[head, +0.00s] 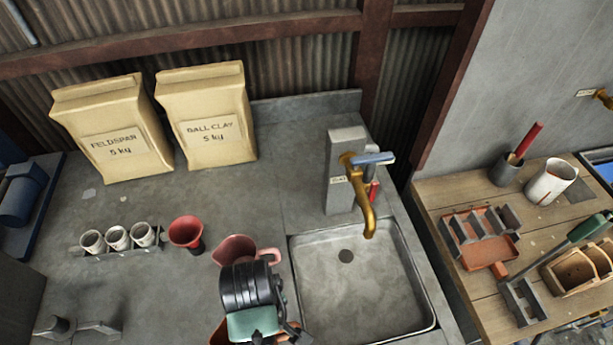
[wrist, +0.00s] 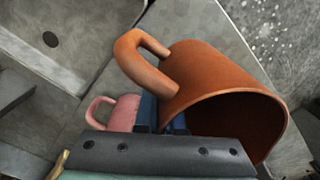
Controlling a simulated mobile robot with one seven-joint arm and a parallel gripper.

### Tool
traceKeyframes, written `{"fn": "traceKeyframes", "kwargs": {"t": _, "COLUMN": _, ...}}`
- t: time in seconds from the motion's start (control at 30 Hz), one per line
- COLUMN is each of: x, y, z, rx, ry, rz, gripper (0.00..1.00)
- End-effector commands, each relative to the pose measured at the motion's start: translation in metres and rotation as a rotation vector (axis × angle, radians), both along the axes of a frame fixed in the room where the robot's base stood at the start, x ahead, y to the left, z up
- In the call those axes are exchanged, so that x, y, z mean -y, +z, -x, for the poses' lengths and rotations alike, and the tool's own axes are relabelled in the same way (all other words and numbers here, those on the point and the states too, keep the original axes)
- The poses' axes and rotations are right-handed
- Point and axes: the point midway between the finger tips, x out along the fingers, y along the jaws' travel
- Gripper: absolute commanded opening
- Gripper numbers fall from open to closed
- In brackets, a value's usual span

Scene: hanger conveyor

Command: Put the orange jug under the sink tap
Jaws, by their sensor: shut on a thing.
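The orange jug (wrist: 225,90) fills the right of the wrist view, mouth toward the lower right and handle toward the upper left. My gripper (wrist: 162,112) is shut on it near the handle side. In the head view my gripper (head: 250,288) is over the counter left of the sink, and only a bit of the orange jug (head: 218,332) shows beside it. The brass tap (head: 368,215) hangs over the back of the grey sink (head: 350,290). The sink's basin looks empty.
A pink jug (head: 236,248) stands just behind my gripper; it also shows in the wrist view (wrist: 122,113). Two paper bags (head: 205,115) stand at the back. A wooden table (head: 450,240) is right.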

Motion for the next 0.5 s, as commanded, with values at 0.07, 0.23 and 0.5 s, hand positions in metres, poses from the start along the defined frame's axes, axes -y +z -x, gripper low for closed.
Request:
{"fn": "traceKeyframes", "kwargs": {"t": 0.07, "x": 0.015, "y": -0.004, "z": -0.013, "rx": 0.004, "ry": -0.149, "rz": 0.002, "gripper": 0.00}}
{"fn": "traceKeyframes", "kwargs": {"t": 0.23, "x": 0.050, "y": -0.006, "z": -0.037, "rx": 0.007, "ry": -0.521, "rz": 0.002, "gripper": 0.00}}
{"fn": "traceKeyframes", "kwargs": {"t": 0.5, "x": 0.084, "y": -0.005, "z": -0.055, "rx": 0.003, "ry": -0.892, "rz": -0.003, "gripper": 0.00}}
